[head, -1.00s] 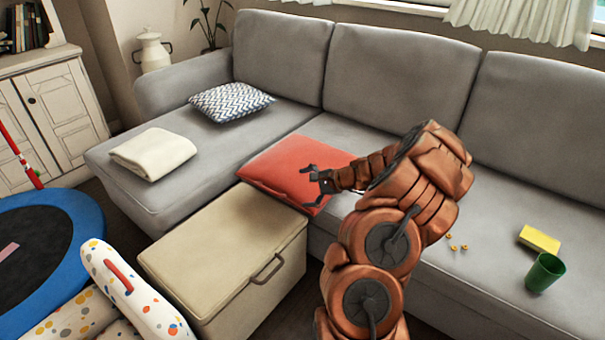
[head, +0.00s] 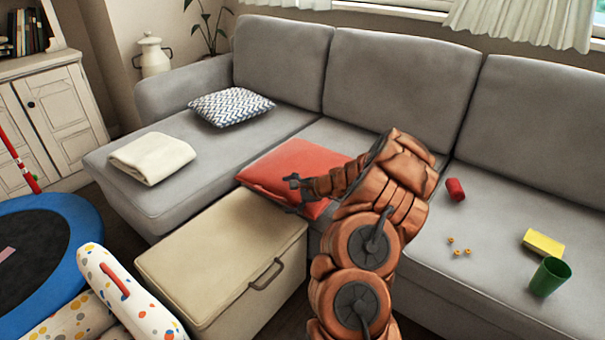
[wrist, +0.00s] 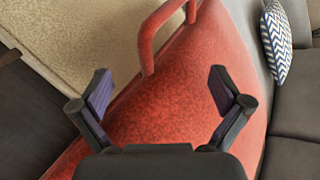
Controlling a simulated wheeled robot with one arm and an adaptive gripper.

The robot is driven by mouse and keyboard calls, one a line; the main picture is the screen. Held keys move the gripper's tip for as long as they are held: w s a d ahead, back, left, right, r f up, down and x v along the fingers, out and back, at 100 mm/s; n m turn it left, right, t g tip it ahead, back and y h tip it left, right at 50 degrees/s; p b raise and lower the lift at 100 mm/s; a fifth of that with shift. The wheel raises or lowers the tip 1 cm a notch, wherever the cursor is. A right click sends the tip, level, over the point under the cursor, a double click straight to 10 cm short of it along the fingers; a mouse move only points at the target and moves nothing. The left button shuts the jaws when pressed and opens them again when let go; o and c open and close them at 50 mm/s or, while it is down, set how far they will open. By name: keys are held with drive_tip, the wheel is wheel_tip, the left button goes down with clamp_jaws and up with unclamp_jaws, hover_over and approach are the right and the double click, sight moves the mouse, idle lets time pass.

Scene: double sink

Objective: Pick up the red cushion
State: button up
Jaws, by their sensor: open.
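The red cushion (head: 278,168) lies flat on the grey sofa seat, its near edge beside the beige storage box. My gripper (head: 287,194) is over the cushion's near right part, its fingers spread, and my arm hides some of the right side. In the wrist view the cushion (wrist: 160,115) fills the middle below the open, empty fingers (wrist: 158,76). A red loop (wrist: 146,45) stands at its edge near the box. I cannot tell whether the fingers touch the cushion.
The beige box (head: 215,245) stands in front of the sofa. A patterned pillow (head: 230,107) and a folded cream blanket (head: 152,158) lie on the left seat. A red can (head: 455,189), yellow sponge (head: 543,242) and green cup (head: 550,277) are on the right seat.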

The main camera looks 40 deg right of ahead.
clamp_jaws()
idle(0.7)
idle(0.3)
